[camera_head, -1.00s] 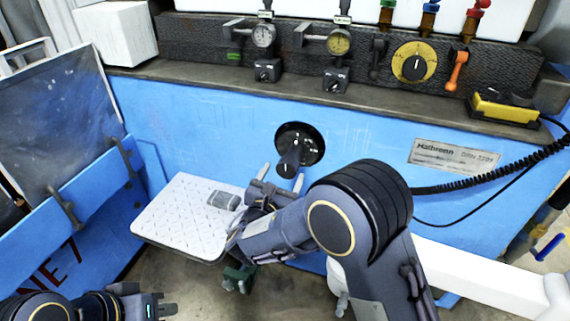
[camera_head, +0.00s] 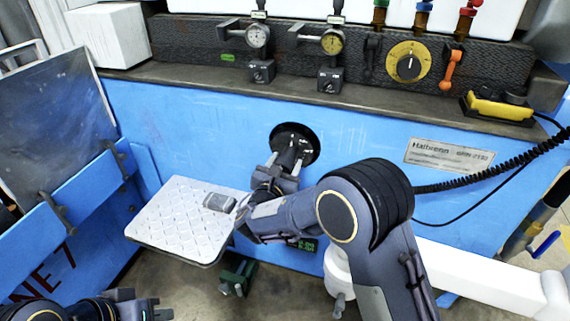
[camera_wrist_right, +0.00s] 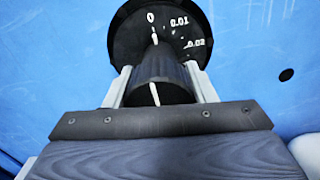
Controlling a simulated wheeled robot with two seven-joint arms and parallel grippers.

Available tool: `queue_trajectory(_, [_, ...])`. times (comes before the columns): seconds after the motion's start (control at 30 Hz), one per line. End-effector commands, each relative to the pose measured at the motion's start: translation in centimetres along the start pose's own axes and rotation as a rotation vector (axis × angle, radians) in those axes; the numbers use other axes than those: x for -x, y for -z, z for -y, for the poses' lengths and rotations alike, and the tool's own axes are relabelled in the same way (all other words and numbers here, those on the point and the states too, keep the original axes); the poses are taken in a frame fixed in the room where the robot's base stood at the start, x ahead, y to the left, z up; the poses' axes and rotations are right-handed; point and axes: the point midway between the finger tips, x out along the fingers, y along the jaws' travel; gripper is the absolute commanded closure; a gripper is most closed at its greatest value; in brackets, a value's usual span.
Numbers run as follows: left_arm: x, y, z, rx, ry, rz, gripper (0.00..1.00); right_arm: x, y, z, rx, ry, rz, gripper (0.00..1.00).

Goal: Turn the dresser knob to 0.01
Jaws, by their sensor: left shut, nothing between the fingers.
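The black dresser knob (camera_head: 289,153) sticks out of a round black dial on the blue machine front. In the right wrist view the knob (camera_wrist_right: 160,86) has a white line on its end, roughly in line with the 0 mark; 0.01 and 0.02 lie to the right. My right gripper (camera_head: 285,163) has one finger on each side of the knob, and the fingers also show in the wrist view (camera_wrist_right: 160,88). They lie very close to its sides; whether they press on it I cannot tell. My left gripper (camera_head: 165,307) is shut and empty at the lower left.
Dial gauges and a yellow dial (camera_head: 408,62) sit on the ledge above. A black coiled cable hangs at right.

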Motion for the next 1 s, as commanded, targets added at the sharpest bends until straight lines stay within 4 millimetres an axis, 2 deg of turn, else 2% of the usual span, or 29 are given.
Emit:
queue_trajectory(0.07, [0.0,0.0,0.0,0.000,0.000,0.000,1.00,0.0,0.0,0.0,0.000,0.000,0.000,0.72])
queue_trajectory(0.37, [-0.9,-0.4,0.4,0.000,0.000,0.000,1.00,0.0,0.2,0.0,-0.046,0.000,0.002,0.72])
queue_trajectory(1.0, [-7.3,-3.7,3.4,0.000,0.000,0.000,1.00,0.0,0.5,0.1,-0.503,0.000,0.003,0.72])
